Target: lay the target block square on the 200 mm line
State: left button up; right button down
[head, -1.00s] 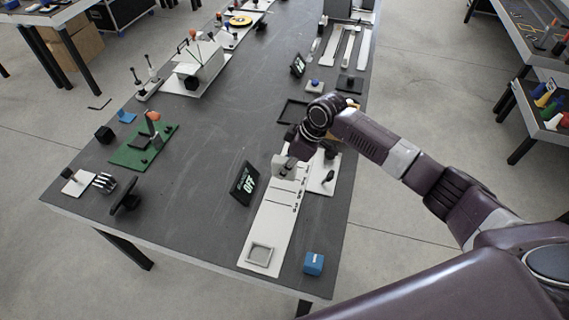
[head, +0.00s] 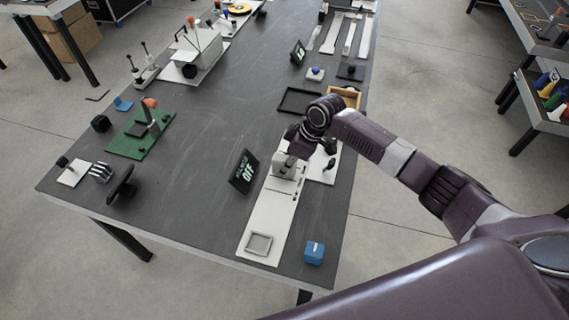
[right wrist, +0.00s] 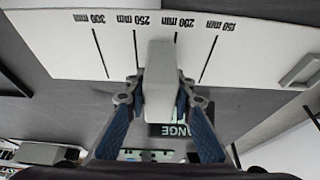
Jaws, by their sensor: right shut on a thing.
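A pale grey block (right wrist: 160,85) is held in my right gripper (right wrist: 160,97), whose blue fingers are shut on its sides in the right wrist view. In the head view the gripper (head: 284,155) is over the white marked board (head: 262,217), with the block (head: 285,168) below it. In the wrist view the board (right wrist: 70,60) carries black lines labelled 300, 250, 200 and 150 mm. The block's far end overlaps the board beside the 200 mm line (right wrist: 177,52) and hides part of it. I cannot tell whether the block touches the board. My left gripper is not in view.
A square raised frame (head: 259,243) is at the board's near end. A blue cube (head: 314,251) sits to its right, near the table edge. The dark table (head: 190,180) is open left of the display.

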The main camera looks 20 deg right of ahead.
jog(key=shift+f, duration=0.2)
jog(key=c, duration=1.6)
grip_release()
jog(key=v, duration=1.2)
jog(key=shift+f, duration=0.1)
